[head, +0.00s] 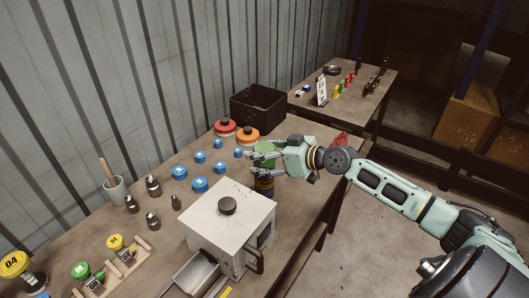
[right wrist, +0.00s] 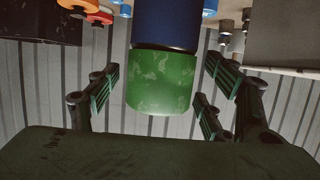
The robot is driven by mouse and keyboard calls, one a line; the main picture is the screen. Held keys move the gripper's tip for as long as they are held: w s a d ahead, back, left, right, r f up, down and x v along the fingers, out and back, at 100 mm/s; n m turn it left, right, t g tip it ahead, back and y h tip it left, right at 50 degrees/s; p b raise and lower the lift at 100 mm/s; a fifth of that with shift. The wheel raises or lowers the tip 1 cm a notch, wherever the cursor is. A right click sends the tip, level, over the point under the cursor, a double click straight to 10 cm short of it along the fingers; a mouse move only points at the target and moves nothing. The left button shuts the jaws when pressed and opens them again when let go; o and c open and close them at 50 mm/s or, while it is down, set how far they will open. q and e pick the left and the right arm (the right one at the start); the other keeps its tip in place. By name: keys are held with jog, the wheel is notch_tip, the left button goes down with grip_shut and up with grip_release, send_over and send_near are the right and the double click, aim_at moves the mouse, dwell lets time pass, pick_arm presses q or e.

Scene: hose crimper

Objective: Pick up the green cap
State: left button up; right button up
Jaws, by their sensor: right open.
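The green cap (right wrist: 160,84) is a worn green cylinder on a dark blue body (right wrist: 166,24) in the right wrist view, where the scene shows upside down. In the head view the green cap (head: 265,147) is partly hidden by my right gripper (head: 254,164), near the table's right edge behind the white box. My right gripper (right wrist: 159,97) is open, with its fingers on either side of the cap and visible gaps to both sides in the wrist view. My left gripper is not in view.
A white box machine (head: 232,218) with a black knob stands in front of the gripper. Red (head: 225,128) and orange (head: 248,135) round caps, several blue caps (head: 200,184) and a black bin (head: 258,104) lie behind and left. A second table (head: 345,114) stands farther back.

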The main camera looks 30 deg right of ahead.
jog(key=c, duration=1)
jog(key=shift+o, duration=0.2)
